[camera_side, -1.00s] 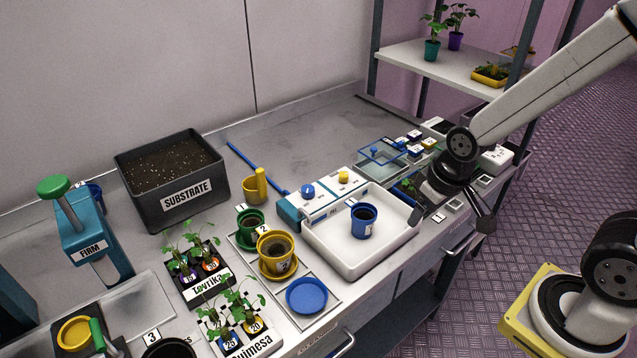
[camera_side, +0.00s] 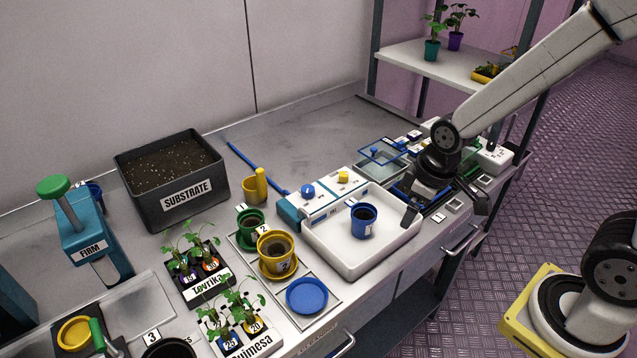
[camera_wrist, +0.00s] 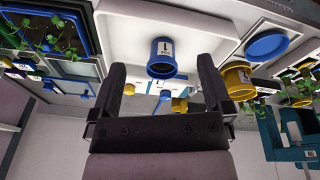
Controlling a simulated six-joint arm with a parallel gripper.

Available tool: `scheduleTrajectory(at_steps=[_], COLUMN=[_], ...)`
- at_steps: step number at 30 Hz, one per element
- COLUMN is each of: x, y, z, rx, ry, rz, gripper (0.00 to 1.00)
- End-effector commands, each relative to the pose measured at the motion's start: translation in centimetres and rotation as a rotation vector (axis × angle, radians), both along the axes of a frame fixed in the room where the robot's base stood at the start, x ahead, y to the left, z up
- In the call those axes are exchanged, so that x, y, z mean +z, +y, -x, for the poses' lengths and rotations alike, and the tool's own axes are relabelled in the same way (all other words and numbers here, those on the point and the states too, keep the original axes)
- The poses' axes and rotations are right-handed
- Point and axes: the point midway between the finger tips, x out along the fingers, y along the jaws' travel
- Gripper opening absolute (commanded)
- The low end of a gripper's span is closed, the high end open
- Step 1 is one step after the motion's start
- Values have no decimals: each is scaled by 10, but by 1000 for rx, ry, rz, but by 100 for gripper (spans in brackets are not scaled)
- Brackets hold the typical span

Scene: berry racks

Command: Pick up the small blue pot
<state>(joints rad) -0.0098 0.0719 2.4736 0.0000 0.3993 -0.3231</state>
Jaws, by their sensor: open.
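The small blue pot (camera_side: 363,222) stands upright in the white tray (camera_side: 345,268), with dark contents inside and a white label marked 1. In the wrist view the blue pot (camera_wrist: 162,58) appears upside down, beyond and between my fingertips. My gripper (camera_side: 445,212) is open and empty. It hangs to the right of the pot, with one finger near the tray's right end, apart from the pot. In the wrist view both dark fingers of my gripper (camera_wrist: 162,75) show wide apart.
Left of the tray are a yellow pot (camera_side: 277,253), a green pot (camera_side: 250,222) and a blue saucer (camera_side: 307,296). A device with blue and yellow knobs (camera_side: 322,197) lines the tray's back. The substrate bin (camera_side: 172,200) stands farther left. The counter behind is mostly clear.

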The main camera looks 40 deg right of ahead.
Motion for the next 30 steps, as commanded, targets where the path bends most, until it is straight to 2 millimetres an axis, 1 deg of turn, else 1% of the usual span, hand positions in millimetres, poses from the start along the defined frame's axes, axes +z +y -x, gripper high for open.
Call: scheduleTrajectory(at_steps=[12, 30], x=[-6, -22], y=[6, 18], z=[-38, -87], rx=[611, 1504], ry=[63, 126], rz=[99, 176], gripper=[100, 100])
